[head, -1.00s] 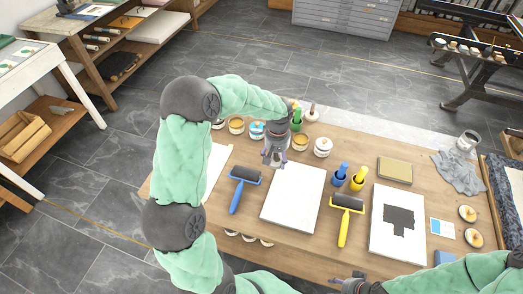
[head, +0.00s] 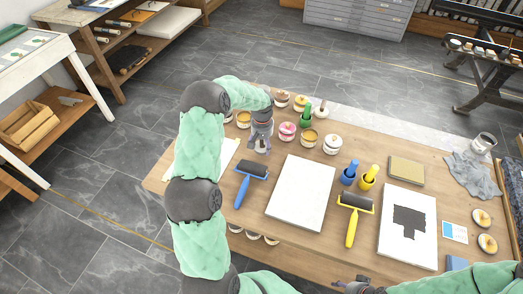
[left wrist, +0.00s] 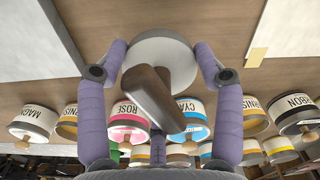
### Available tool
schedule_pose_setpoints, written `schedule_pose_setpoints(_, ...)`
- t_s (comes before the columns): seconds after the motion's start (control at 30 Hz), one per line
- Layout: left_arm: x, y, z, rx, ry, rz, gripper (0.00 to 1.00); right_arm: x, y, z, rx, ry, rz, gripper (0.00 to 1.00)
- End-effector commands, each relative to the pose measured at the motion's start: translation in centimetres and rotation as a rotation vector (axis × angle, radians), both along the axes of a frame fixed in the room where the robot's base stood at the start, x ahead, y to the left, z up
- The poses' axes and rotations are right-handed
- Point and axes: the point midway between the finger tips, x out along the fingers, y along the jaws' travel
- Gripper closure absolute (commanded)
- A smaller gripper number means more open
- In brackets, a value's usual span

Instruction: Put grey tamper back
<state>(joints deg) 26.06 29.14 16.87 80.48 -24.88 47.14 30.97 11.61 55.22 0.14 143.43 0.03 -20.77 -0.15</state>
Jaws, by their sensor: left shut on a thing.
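The grey tamper (left wrist: 150,52) shows in the left wrist view as a pale grey disc with a dark brown wooden handle pointing towards the camera. My left gripper (left wrist: 161,48) is shut on it, one purple finger on each side of the disc. In the head view my left gripper (head: 261,148) points down at the table's back left, in front of the row of ink jars and above the blue roller. The gripper mostly hides the tamper there. My right gripper (head: 345,284) shows only partly at the bottom edge, and its jaw state is unclear.
Ink jars stand close by, including rose (head: 287,131) and cyan (left wrist: 190,112).

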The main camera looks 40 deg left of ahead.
Motion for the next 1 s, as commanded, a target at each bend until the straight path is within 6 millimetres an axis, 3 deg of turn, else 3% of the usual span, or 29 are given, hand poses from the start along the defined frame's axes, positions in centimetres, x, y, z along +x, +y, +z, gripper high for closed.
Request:
schedule_pose_setpoints(0.23,0.1,0.4,-3.4,-0.001,0.001,0.000,0.63,0.0,0.0,-1.6,0.000,0.000,0.000,0.47)
schedule_pose_setpoints(0.67,0.1,0.4,-3.9,0.001,-0.001,0.001,0.63,0.0,0.0,-1.7,0.000,0.000,0.000,0.47)
schedule_pose_setpoints(0.7,0.1,0.4,-3.9,0.000,0.000,0.000,0.21,0.0,0.0,-1.7,0.000,0.000,0.000,0.47)
schedule_pose_setpoints(0.73,0.1,0.4,-3.9,0.000,0.000,0.000,0.13,0.0,0.0,-1.7,0.000,0.000,0.000,0.47)
schedule_pose_setpoints(0.77,0.1,0.4,-3.9,0.000,0.000,0.000,0.09,0.0,0.0,-1.7,0.000,0.000,0.000,0.47)
schedule_pose_setpoints(1.0,0.1,0.4,-3.9,-0.001,0.001,0.000,0.09,0.0,0.0,-1.7,0.000,0.000,0.000,0.47)
